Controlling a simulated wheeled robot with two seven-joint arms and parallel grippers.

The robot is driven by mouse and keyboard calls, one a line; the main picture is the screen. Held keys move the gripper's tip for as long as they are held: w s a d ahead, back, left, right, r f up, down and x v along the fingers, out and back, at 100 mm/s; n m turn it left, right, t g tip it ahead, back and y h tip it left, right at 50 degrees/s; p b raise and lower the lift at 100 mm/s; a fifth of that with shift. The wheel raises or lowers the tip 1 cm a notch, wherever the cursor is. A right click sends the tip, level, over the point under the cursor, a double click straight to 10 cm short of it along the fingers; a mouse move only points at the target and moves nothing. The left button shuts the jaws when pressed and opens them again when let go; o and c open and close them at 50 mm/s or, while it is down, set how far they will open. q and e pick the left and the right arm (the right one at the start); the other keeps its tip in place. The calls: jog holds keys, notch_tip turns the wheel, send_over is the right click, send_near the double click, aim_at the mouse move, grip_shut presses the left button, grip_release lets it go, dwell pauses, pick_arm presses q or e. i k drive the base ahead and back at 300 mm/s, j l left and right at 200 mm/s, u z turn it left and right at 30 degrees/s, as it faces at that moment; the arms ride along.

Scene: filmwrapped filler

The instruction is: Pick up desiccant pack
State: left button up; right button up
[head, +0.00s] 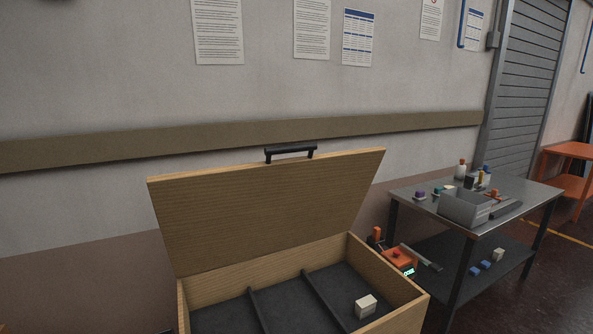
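A small off-white block-shaped pack (365,307), which may be the desiccant pack, lies in the right compartment of an open wooden box (263,271). No label can be read on it. It rests on the dark floor of the box, near the right wall. The box's hinged lid (262,215) stands raised at the back, with a black handle (290,152) on its top edge. The near part of the box is cut off by the bottom of the picture. Neither of my grippers is in view.
Dark dividers (258,311) split the box floor. An orange device (398,259) with a red button sits just right of the box. A metal table (415,188) at the right holds a grey bin (466,209), bottles and small items; its lower shelf holds several blocks.

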aim_at(366, 306)
jog(key=i+l, duration=0.15)
jog(key=l, duration=0.25)
jog(key=i+l+u, duration=0.1)
jog(key=l, duration=0.25)
jog(key=i+l, duration=0.2)
jog(key=l, duration=0.2)
jog(key=i+l+u, duration=0.1)
jog(key=l, duration=0.25)
jog(key=i+l, duration=0.2)
jog(key=l, duration=0.2)
